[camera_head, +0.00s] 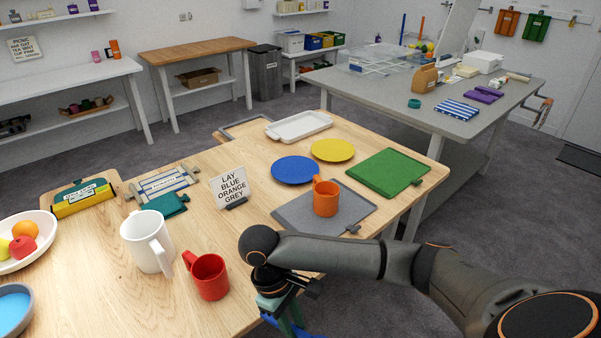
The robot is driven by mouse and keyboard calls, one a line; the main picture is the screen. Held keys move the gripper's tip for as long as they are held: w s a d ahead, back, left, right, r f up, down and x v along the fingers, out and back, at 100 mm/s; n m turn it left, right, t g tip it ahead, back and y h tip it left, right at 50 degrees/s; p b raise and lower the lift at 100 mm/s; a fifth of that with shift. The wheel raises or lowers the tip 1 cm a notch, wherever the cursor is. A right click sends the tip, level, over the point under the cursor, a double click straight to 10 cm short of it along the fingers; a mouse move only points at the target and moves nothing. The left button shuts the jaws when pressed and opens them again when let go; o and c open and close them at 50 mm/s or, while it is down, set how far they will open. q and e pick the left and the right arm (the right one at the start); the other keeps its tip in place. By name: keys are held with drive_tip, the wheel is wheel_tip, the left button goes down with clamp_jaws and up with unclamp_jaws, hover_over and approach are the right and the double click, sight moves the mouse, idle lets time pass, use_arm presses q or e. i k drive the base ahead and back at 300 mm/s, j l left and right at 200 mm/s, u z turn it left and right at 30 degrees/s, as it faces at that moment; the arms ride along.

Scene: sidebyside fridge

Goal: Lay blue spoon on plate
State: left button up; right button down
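A blue plate (291,171) lies flat and empty on the wooden table, beside a yellow plate (333,150). An orange mug (325,203) stands on a grey mat (284,219) in front of them. My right gripper (285,322) points down at the table's near edge, close to the red mug. A blue piece shows by its fingers at the bottom edge; I cannot tell whether it is a spoon or whether the fingers hold it. No blue spoon can be made out for sure. My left gripper is out of view.
A sign reading "LAY BLUE ORANGE GREY" (230,187) stands mid-table. A white mug (147,243), a red mug (210,277) and a fruit bowl (45,240) are at left.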

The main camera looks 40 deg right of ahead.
sight(295, 169)
drive_tip(key=l+u, duration=0.1)
drive_tip(key=u, duration=0.15)
drive_tip(key=l+u, duration=0.1)
drive_tip(key=u, duration=0.2)
drive_tip(key=l+u, duration=0.2)
drive_tip(key=l, duration=0.15)
drive_tip(key=k+l+u, duration=0.2)
drive_tip(key=l, duration=0.15)
drive_tip(key=k+l+u, duration=0.1)
drive_tip(key=l, duration=0.3)
drive_tip(key=l+u, duration=0.1)
drive_tip(key=l, duration=0.3)
drive_tip(key=k+l, duration=0.1)
drive_tip(key=l, duration=0.25)
drive_tip(key=k+l, duration=0.15)
drive_tip(key=l, duration=0.2)
drive_tip(key=k+l, duration=0.1)
drive_tip(key=l, duration=0.25)
drive_tip(key=k+l, duration=0.1)
drive_tip(key=l, duration=0.25)
drive_tip(key=k+l, duration=0.15)
drive_tip(key=l, duration=0.15)
drive_tip(key=i, duration=0.5)
drive_tip(key=u, duration=0.05)
